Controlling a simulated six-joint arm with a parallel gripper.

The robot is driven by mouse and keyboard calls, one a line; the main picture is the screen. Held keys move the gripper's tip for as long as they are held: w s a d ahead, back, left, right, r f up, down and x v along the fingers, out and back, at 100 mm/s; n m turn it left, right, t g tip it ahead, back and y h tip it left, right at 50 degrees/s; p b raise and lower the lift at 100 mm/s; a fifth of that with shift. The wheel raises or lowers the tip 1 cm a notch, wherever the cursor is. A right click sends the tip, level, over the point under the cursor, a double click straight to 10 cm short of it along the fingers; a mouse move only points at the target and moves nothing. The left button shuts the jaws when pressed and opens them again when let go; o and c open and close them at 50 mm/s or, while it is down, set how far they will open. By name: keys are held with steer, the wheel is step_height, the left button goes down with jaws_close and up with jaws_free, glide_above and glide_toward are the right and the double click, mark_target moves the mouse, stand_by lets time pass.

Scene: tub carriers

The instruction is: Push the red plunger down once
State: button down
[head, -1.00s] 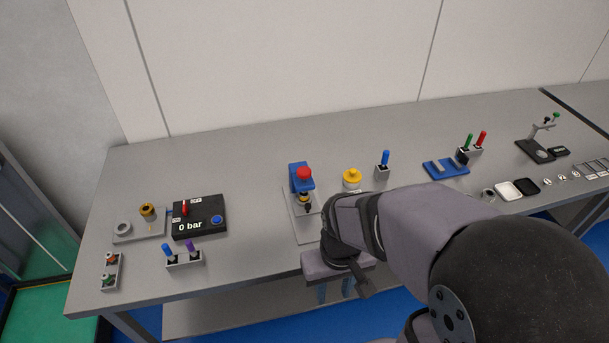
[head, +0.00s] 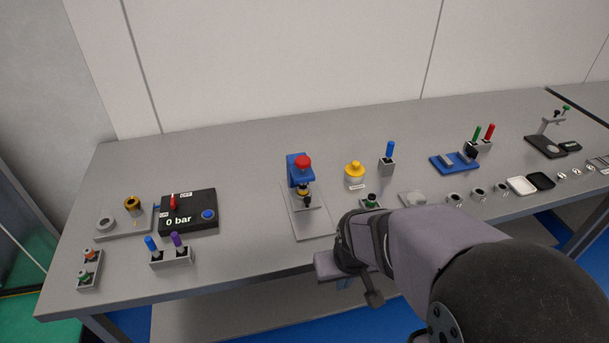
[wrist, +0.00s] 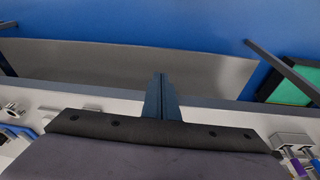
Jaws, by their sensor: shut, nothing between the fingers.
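The red plunger (head: 303,162) is a round red knob on top of a small blue press (head: 294,170). The press stands upright on a light grey base plate (head: 312,222) near the middle of the bench. My gripper (head: 343,284) is at the bench's front edge, in front of and to the right of the press, apart from it. In the wrist view, its blue fingers (wrist: 160,97) are together with nothing between them. They point over the front edge toward the lower shelf and blue floor. The plunger is not visible in the wrist view.
A yellow-topped button (head: 355,170) stands right of the press, with a blue-handled tool holder (head: 387,166) beyond it. A black gauge box (head: 188,212) reading "0 bar" is to the left. The bench (head: 255,225) is clear between box and press.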

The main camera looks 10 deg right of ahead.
steer(key=w+r+t, duration=0.6)
steer(key=w, duration=0.6)
steer(key=t, duration=0.6)
glide_toward(305, 160)
step_height(305, 160, up, 6)
steer(key=s, duration=0.2)
steer(key=shift+s+a+n+y, duration=0.1)
steer(key=shift+s+n+y, duration=0.15)
steer(key=shift+n+y, duration=0.15)
steer(key=shift+w+p, duration=0.25)
steer(key=shift+p, duration=0.15)
steer(key=shift+w+f+p, duration=0.85)
steer(key=shift+w+f, duration=0.25)
steer(key=shift+w, duration=0.45)
steer(key=shift+w+f+p, duration=0.85)
steer(key=shift+w+f, duration=0.25)
steer(key=shift+w, duration=0.45)
steer(key=shift+w+f+p, duration=0.85)
steer(key=shift+w+f, duration=0.2)
steer(key=shift+w, duration=0.5)
